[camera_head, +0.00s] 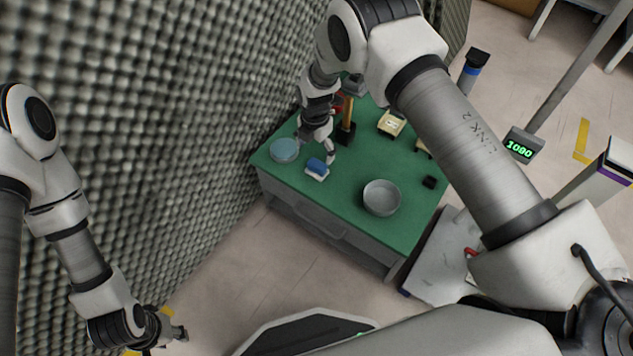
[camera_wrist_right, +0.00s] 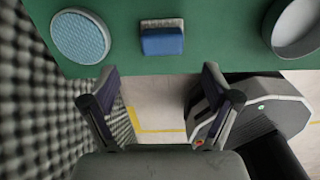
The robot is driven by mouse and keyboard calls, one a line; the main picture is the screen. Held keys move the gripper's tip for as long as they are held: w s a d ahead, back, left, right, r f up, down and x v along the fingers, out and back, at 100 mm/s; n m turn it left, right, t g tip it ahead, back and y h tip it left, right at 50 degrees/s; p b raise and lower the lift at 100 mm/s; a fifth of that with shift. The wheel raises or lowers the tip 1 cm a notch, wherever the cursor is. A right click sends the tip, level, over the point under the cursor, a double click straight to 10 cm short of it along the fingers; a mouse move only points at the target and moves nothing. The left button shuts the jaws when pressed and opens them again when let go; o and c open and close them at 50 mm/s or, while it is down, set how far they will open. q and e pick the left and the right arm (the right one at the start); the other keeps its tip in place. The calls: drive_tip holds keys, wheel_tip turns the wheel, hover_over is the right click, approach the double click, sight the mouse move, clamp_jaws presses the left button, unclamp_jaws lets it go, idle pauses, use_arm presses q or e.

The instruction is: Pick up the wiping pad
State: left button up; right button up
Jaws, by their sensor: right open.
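The wiping pad (camera_head: 316,169), a small blue block with a pale grey edge, lies on the green table near its front left edge. It also shows in the right wrist view (camera_wrist_right: 162,41), beyond the fingertips and roughly centred between them. My right gripper (camera_head: 318,148) is above the table, close to the pad. Its two fingers are spread with nothing between them in the wrist view (camera_wrist_right: 161,72). My left gripper (camera_head: 168,336) hangs low at the left, away from the table; its jaw opening is unclear.
A round light-blue dish (camera_head: 284,151) lies left of the pad and a grey metal bowl (camera_head: 381,199) stands to its right. A bumpy foam wall (camera_head: 190,120) borders the left side.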

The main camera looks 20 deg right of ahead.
sight(317, 163)
drive_tip(key=f, duration=0.2)
drive_tip(key=f+b, duration=0.1)
drive_tip(key=f, duration=0.2)
drive_tip(key=f+b, duration=0.1)
drive_tip(key=f, duration=0.1)
drive_tip(key=shift+d+f, duration=0.25)
drive_tip(key=shift+d, duration=0.05)
drive_tip(key=shift+r, duration=0.15)
drive_tip(key=c, duration=1.2)
